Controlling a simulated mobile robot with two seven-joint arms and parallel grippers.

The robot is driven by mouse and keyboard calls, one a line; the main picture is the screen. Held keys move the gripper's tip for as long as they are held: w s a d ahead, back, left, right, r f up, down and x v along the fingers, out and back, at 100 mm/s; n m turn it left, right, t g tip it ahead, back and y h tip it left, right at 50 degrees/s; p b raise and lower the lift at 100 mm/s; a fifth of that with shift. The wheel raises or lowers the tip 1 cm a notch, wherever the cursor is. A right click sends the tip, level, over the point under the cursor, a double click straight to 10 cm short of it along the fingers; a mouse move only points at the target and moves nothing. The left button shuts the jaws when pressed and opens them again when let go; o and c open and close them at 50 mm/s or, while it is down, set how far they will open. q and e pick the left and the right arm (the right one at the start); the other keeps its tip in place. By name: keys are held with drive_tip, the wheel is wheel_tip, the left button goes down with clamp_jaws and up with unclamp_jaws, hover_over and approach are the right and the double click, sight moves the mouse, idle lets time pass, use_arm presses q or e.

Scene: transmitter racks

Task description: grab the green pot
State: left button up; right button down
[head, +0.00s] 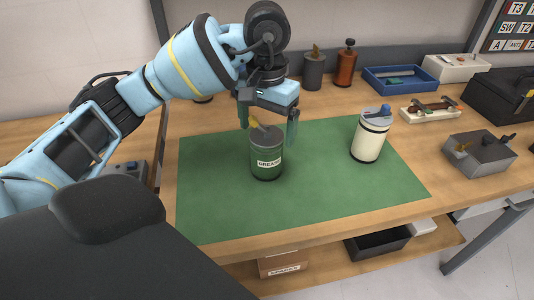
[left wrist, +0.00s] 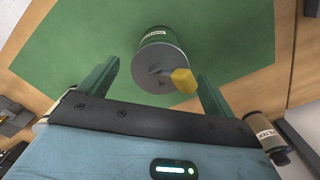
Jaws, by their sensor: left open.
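The green pot (head: 267,160) stands upright on the green mat (head: 330,198) in the head view. It has a grey lid, a yellow-tipped handle (head: 254,122) and a label reading GREASE. My left gripper (head: 268,128) is above the pot with its fingers pointing down, open and empty. In the left wrist view the pot (left wrist: 160,62) lies between and just beyond the two green fingers (left wrist: 155,88), with its yellow handle tip (left wrist: 183,80) towards the right finger. No contact with the pot is visible. My right gripper is not in view.
A cream canister (head: 369,138) stands on the mat to the right. A grey box (head: 480,153), a blue tray (head: 400,79), an orange bottle (head: 346,66) and a grey bottle (head: 313,70) stand around the mat. The mat's front is clear.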

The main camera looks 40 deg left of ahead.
use_arm(q)
drive_tip(key=shift+w+f, duration=0.1)
drive_tip(key=shift+f, duration=1.25)
drive_tip(key=c, duration=1.7)
